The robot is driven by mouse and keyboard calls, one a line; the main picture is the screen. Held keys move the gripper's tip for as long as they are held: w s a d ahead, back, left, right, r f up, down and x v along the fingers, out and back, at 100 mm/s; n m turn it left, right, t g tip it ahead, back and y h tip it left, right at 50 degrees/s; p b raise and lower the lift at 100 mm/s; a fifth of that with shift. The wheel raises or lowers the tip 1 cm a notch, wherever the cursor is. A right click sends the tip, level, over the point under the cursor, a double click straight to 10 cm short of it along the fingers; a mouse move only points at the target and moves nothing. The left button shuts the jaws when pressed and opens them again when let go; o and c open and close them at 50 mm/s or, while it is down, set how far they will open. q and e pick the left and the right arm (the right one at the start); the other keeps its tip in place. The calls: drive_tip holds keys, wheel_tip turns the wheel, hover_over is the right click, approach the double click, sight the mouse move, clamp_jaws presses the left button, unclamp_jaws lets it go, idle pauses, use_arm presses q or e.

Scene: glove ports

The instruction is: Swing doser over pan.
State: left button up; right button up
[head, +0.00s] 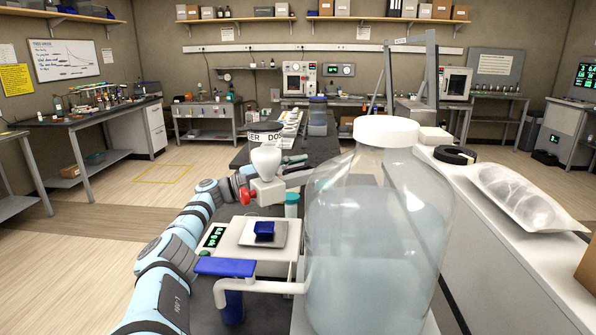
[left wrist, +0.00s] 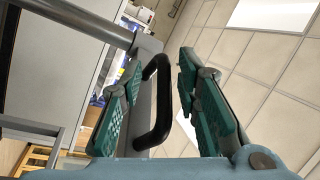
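The doser (head: 266,160) is a white rounded body under a curved label, with a red knob at its lower left. Left of the glass bottle stands a balance (head: 230,232) with a green display. Its metal pan (head: 283,235) carries a small dark blue piece (head: 264,230). The doser head appears behind the pan. My left gripper (head: 294,161) is partly hidden behind the doser. In the left wrist view its teal-padded fingers (left wrist: 165,95) are apart, with a black curved handle (left wrist: 158,120) between them. My right gripper is out of view.
A large clear bottle (head: 375,240) with a white cap fills the right foreground and hides bench behind it. A blue lever (head: 225,267) on a white pipe stands in front of the balance. A black ring (head: 454,155) and clear packaging (head: 515,195) lie on the right counter.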

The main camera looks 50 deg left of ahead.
use_arm(q)
drive_tip(key=v, duration=1.2)
